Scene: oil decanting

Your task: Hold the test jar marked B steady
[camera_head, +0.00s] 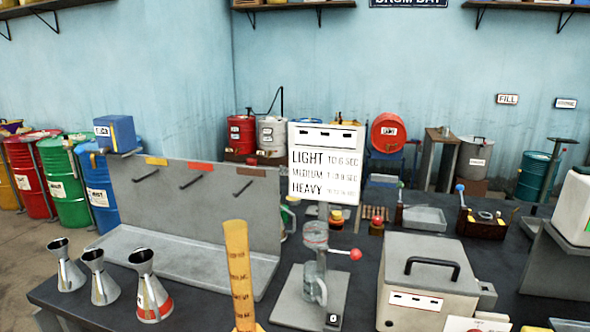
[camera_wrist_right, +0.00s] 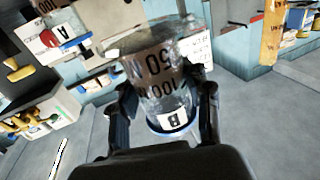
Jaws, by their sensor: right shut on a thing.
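The test jar marked B (camera_wrist_right: 165,70) is a clear glass jar with dark printed marks and a white B label near its blue-rimmed end. In the right wrist view it sits between the two black fingers of my right gripper (camera_wrist_right: 165,92), which is shut on it. The jar appears tilted in this view. A second clear jar, marked A (camera_wrist_right: 62,32), shows at the upper left of the right wrist view. I cannot make out jar B or either gripper in the head view. My left gripper is not in view.
In the head view, a tall amber graduated column (camera_head: 238,268) stands at the front. Beside it is a stand with a glass cup and red-knobbed lever (camera_head: 338,253).

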